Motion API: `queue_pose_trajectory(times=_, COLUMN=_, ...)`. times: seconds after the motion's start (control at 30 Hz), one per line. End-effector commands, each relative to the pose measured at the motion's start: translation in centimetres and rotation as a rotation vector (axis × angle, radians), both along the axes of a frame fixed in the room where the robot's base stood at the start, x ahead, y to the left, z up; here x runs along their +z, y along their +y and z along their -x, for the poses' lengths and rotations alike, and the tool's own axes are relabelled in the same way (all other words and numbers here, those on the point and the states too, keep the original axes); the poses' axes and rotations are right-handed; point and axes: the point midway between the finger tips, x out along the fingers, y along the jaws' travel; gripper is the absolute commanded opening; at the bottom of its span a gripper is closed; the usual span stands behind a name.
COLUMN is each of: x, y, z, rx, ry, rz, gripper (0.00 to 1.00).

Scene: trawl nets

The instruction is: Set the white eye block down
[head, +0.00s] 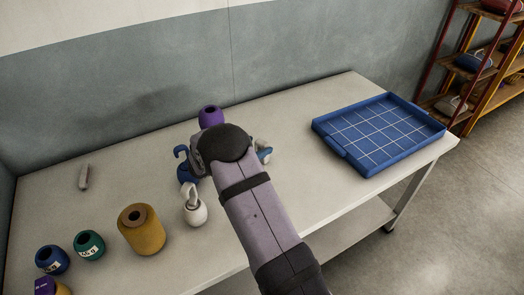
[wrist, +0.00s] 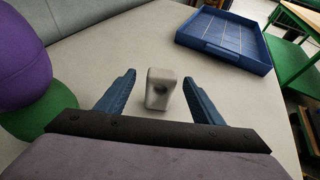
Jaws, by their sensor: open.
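The white eye block (wrist: 160,88) stands upright on the table in the wrist view, with a dark round hollow in its face. My gripper (wrist: 158,76) is open, with one blue finger on each side of the block. A gap shows between the block and each finger. In the head view my own arm covers most of this spot. Only a small blue and whitish bit shows at the arm's right edge, and I cannot tell which part is block.
The blue tray with a white grid (head: 318,127) lies empty at the table's right end. A purple piece (head: 210,116) stands behind my wrist. Bare table (head: 290,112) lies before the tray.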

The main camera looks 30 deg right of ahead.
Motion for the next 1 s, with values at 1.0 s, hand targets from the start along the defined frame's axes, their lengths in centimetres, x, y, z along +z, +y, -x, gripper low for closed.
queue_pose_trajectory(times=1.0, x=-2.7, y=-6.2, z=-2.2, rx=0.002, ry=0.001, rz=0.002, gripper=0.61)
